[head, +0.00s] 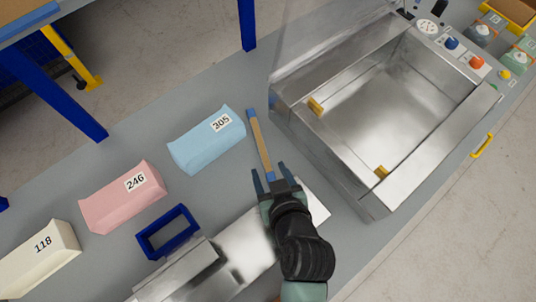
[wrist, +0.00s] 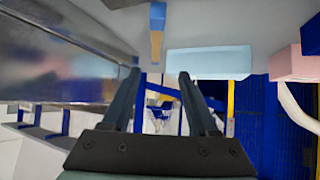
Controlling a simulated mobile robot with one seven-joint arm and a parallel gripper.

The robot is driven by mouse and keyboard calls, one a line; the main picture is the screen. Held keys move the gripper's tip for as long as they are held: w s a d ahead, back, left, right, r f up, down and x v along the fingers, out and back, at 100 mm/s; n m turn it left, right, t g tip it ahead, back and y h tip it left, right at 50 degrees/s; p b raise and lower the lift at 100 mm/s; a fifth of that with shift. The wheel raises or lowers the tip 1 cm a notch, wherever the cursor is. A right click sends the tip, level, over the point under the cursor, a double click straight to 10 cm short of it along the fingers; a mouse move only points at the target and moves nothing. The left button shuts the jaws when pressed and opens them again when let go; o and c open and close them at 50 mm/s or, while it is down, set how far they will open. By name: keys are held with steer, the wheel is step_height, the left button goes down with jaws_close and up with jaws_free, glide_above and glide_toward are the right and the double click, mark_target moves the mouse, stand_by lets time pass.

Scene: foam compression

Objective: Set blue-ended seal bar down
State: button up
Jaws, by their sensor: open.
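The seal bar (head: 260,143) is a thin tan strip with blue ends. It appears to lie on the grey bench, between the light blue foam block and the steel chamber. It also shows in the wrist view (wrist: 157,40), at the top centre, beyond the fingertips. My gripper (head: 270,171) is open at the near end of the bar, with its two dark fingers apart. In the wrist view, my gripper (wrist: 158,75) has nothing held between its fingers.
The open steel chamber (head: 318,140) stands to the right, with small yellow blocks at its near rim. Foam blocks marked 305 (head: 206,140), 246 (head: 122,197) and 118 (head: 40,262) lie to the left. A blue frame (head: 168,250) and a steel plate are nearby.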

glide_toward(261, 144)
steer(key=x, duration=0.3)
steer(key=shift+w+a+f+p, duration=0.15)
steer(key=shift+w+a+p, duration=0.05)
steer(key=shift+a+p, duration=0.25)
steer(key=x, duration=0.4)
steer(key=shift+d+p, duration=0.4)
steer(key=shift+d, duration=0.05)
steer(key=shift+w+a+f, duration=0.15)
steer(key=shift+w+f, duration=0.25)
steer(key=shift+w, duration=0.1)
jaws_close()
